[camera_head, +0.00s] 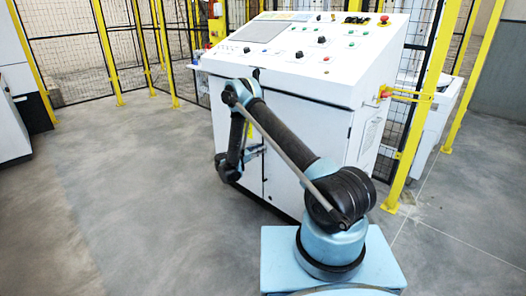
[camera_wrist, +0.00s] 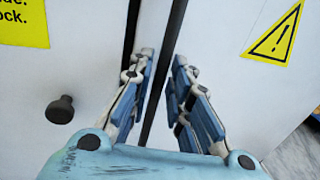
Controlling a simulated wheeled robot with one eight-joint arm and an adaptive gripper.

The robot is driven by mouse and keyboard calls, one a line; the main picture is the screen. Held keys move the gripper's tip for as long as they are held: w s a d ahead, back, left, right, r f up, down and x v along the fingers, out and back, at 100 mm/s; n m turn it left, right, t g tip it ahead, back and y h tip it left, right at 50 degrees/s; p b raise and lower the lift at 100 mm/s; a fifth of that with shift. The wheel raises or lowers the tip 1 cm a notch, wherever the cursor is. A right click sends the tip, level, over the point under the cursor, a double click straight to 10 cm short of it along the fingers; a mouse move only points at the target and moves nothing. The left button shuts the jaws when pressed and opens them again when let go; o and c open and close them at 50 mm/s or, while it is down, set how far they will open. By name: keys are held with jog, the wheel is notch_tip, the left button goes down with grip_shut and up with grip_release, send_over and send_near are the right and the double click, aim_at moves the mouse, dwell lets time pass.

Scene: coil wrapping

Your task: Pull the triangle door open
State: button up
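The triangle door (camera_wrist: 235,85) is a white cabinet door on the right in the wrist view. It bears a yellow warning triangle (camera_wrist: 275,35). A slanting black strip (camera_wrist: 158,95) runs along its left side; I cannot tell whether it is a handle or a gap. My gripper (camera_wrist: 165,58) is open, with its two blue and white fingers on either side of this strip. No firm contact shows. In the head view my arm reaches to the front of the white cabinet (camera_head: 290,110), and the gripper itself is hard to make out there.
Left of a dark seam, another white door (camera_wrist: 85,75) has a black knob (camera_wrist: 60,109) and a yellow label (camera_wrist: 24,22). A control panel (camera_head: 300,42) tops the cabinet. Yellow fence posts (camera_head: 425,100) stand at the right. The grey floor (camera_head: 120,190) at left is clear.

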jog(key=shift+x, duration=0.95)
grip_shut()
